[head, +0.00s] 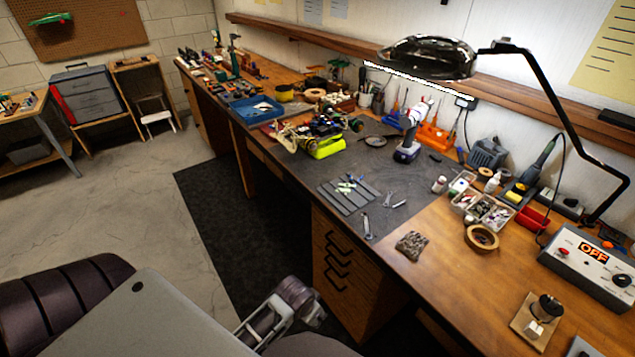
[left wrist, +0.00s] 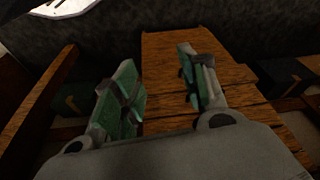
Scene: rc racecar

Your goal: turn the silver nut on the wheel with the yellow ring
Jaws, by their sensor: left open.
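The RC car (head: 322,128) is raised on a bright yellow-green stand (head: 327,149) on the dark work mat in the head view. A dark wheel (head: 357,125) shows at its right end. The silver nut and the yellow ring are too small to make out. My left gripper (head: 283,306) is low at the bottom middle of the head view, in front of the bench and well away from the car. In the left wrist view its two green-padded fingers (left wrist: 160,84) are apart with nothing between them. My right gripper is not in view.
Wrenches lie beside the tray. A cordless driver (head: 408,138) stands right of the car. A blue tray (head: 253,109) lies behind it. A lamp (head: 430,57) overhangs the bench.

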